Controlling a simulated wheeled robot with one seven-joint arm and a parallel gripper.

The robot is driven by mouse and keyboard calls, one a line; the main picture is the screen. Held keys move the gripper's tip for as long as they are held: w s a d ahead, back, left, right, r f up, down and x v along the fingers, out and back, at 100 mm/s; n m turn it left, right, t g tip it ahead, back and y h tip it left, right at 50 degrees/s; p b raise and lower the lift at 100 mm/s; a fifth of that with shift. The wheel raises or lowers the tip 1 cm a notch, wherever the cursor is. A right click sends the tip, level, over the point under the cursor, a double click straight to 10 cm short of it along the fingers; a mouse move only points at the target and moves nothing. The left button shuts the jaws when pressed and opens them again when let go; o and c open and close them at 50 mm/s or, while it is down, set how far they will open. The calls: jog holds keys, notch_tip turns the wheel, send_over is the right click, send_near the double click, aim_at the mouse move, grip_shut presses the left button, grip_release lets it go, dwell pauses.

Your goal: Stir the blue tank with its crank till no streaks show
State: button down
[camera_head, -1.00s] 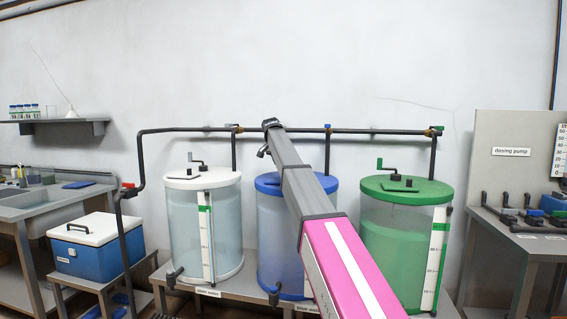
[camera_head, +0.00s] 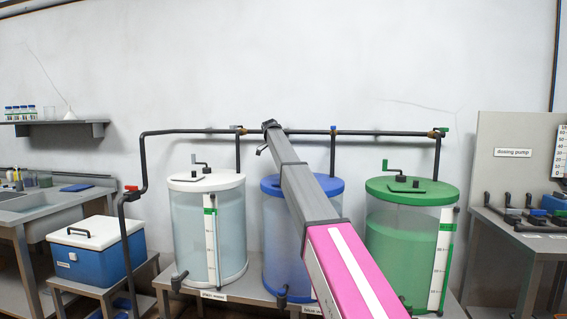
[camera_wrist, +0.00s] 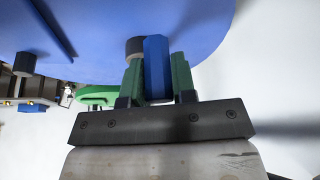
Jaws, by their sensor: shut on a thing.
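The blue tank (camera_head: 271,226) stands in the middle of the bench, partly hidden behind my arm. Its blue lid (camera_wrist: 110,30) fills the top of the wrist view. My gripper (camera_wrist: 158,80) has green fingers on both sides of the blue crank handle (camera_wrist: 156,68) and is shut on it. A dark round part (camera_wrist: 134,46) shows beside the handle. In the head view the crank and my fingertips are hidden behind my arm. I cannot tell whether streaks show in the tank.
A white-lidded tank (camera_head: 207,235) stands to the left and a green tank (camera_head: 408,240) to the right. A dark pipe (camera_head: 200,131) runs along the wall above the tanks. A blue cooler (camera_head: 97,250) is at the left.

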jog(key=shift+w+m, duration=0.2)
jog(key=shift+m, duration=0.1)
jog(key=c, duration=0.9)
grip_release()
jog(key=shift+r, duration=0.1)
jog(key=v, duration=1)
jog(key=shift+r, duration=0.3)
